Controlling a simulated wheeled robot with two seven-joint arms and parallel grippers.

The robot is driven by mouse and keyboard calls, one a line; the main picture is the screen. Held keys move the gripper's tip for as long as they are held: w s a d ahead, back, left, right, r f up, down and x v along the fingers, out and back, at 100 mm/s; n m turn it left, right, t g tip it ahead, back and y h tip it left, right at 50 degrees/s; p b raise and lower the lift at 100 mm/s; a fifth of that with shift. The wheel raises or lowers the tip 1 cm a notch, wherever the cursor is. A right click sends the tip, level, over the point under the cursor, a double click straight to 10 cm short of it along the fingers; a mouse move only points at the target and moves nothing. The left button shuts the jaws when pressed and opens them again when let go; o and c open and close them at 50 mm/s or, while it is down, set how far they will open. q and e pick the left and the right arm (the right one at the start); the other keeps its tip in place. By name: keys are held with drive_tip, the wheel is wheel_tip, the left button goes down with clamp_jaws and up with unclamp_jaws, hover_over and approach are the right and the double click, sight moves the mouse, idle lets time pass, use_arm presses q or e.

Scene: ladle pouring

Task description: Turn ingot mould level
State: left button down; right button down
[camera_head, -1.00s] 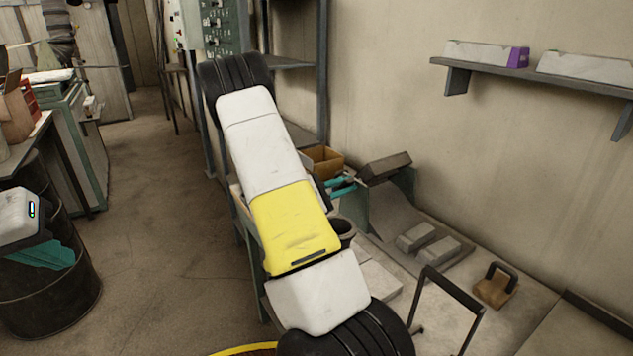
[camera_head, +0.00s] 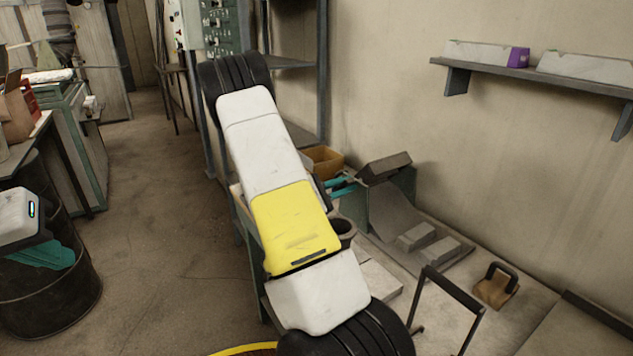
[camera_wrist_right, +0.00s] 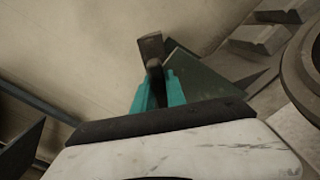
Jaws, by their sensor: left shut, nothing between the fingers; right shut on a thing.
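The ingot mould seems to be the dark oblong block (camera_head: 385,167) beside the green-sided stand, tilted in the head view. My right gripper (camera_head: 342,186) reaches its left end with teal fingers, partly hidden behind my arm. In the right wrist view my right gripper (camera_wrist_right: 159,90) is shut on a dark handle-like part (camera_wrist_right: 154,70), with the brown-grey end of the block (camera_wrist_right: 151,46) beyond it. The mould's cavity cannot be made out. My left gripper (camera_head: 42,254) is shut and empty at the far left, in front of a black drum.
The green-sided stand (camera_head: 405,183) has a sloping grey chute beside it. Grey blocks (camera_head: 417,236) lie on the bench, near a brown block with a black handle (camera_head: 495,287) and a dark frame (camera_head: 449,289). A cardboard box (camera_head: 324,160) stands behind my right arm. A wall shelf (camera_head: 540,76) holds pale blocks.

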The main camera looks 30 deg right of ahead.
drive_tip(key=shift+n, duration=0.3)
drive_tip(key=n, duration=0.6)
drive_tip(key=shift+w, duration=0.2)
drive_tip(key=n, duration=0.4)
drive_tip(key=shift+w, duration=0.1)
drive_tip(key=n, duration=0.3)
drive_tip(key=shift+n, duration=0.4)
drive_tip(key=n, duration=0.6)
drive_tip(key=shift+w+a+f, duration=0.1)
drive_tip(key=shift+w, duration=0.1)
drive_tip(key=shift+f+n, duration=0.15)
drive_tip(key=shift+n, duration=2.55)
drive_tip(key=c, duration=1.4)
unclamp_jaws()
drive_tip(key=shift+o, duration=0.2)
